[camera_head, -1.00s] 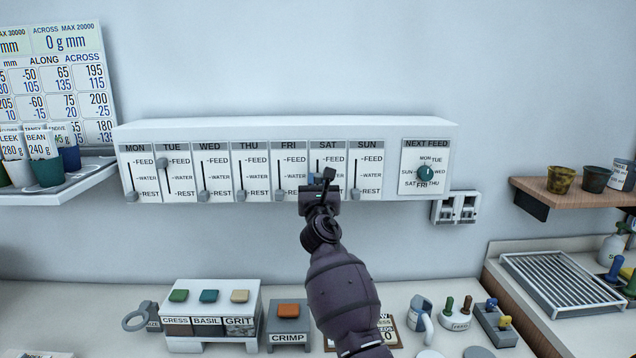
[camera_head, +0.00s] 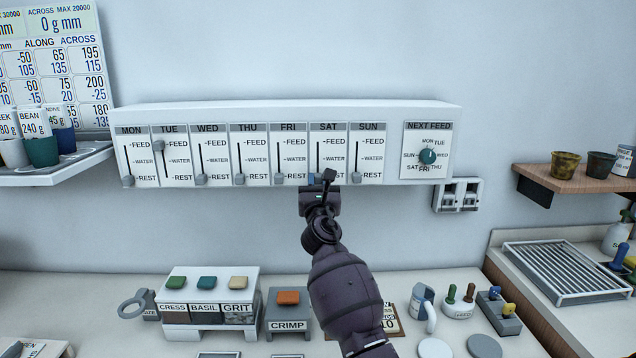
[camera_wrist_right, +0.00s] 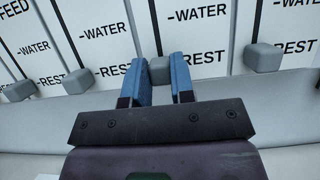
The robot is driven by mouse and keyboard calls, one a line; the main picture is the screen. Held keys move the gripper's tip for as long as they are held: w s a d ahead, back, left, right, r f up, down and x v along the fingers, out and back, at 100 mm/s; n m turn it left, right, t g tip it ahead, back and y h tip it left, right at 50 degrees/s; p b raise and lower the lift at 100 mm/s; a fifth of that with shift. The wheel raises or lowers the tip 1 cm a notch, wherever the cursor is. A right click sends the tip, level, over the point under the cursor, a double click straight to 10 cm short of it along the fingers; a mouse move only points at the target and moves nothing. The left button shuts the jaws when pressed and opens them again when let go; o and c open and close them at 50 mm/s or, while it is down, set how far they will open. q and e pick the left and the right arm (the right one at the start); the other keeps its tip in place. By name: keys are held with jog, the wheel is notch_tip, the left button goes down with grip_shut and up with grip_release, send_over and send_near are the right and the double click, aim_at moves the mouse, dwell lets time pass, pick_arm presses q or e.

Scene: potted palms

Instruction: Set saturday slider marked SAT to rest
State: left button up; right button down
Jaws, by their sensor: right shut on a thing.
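The white feeder panel (camera_head: 388,115) on the wall has day sliders marked MON to SUN. The SAT slider's slot (camera_head: 317,155) is bare from FEED down to WATER; its knob is hidden behind my right gripper (camera_head: 319,179) in the head view. In the right wrist view, the grey SAT knob (camera_wrist_right: 159,69) sits between the blue fingers of my right gripper (camera_wrist_right: 160,78), which is shut on it. The knob is in line with neighbouring knobs at REST, low in its slot. My left gripper is not in view.
The TUE knob (camera_head: 159,146) is at FEED; the SUN knob (camera_head: 356,178) and the other day knobs are at REST. A NEXT FEED dial (camera_head: 428,157) is at the panel's right. A switch box (camera_head: 457,195) hangs below it.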

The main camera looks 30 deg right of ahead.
jog(key=c, duration=1.3)
grip_release()
jog(key=shift+f, duration=0.35)
jog(key=o, duration=0.3)
jog(key=shift+r, duration=0.1)
jog(key=shift+o, duration=0.2)
jog(key=v, duration=1)
jog(key=shift+s+a, duration=0.2)
jog(key=shift+s, duration=0.15)
